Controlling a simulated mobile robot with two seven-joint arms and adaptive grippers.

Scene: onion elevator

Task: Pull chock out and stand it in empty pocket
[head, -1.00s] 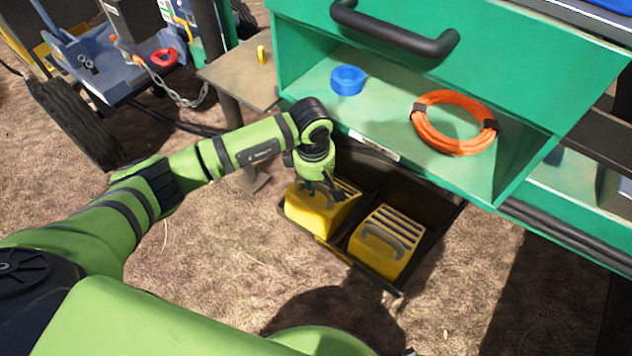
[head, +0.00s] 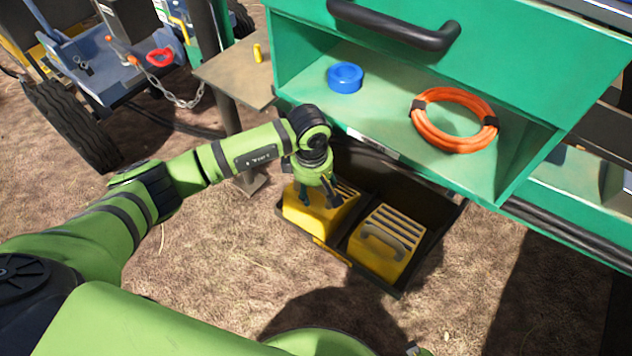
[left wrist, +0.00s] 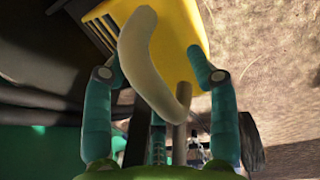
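Two yellow chocks with slotted tops sit side by side in a dark tray (head: 398,291) under the green cabinet. My left gripper (head: 319,201) points down over the left chock (head: 304,221), and partly hides it. The right chock (head: 378,263) has a grey handle on its near face. In the left wrist view the yellow chock (left wrist: 188,38) is close, with a pale curved handle (left wrist: 140,55) between the spread fingers. The fingers look apart from the handle, though contact is hard to judge. I cannot make out an empty pocket clearly. My right gripper is not in view.
A green cabinet shelf (head: 400,120) overhangs the tray's back, holding a blue tape roll (head: 345,78) and an orange cable coil (head: 454,120). A small side table (head: 232,75) stands left of it. The dirt ground (head: 215,265) in front is mostly clear.

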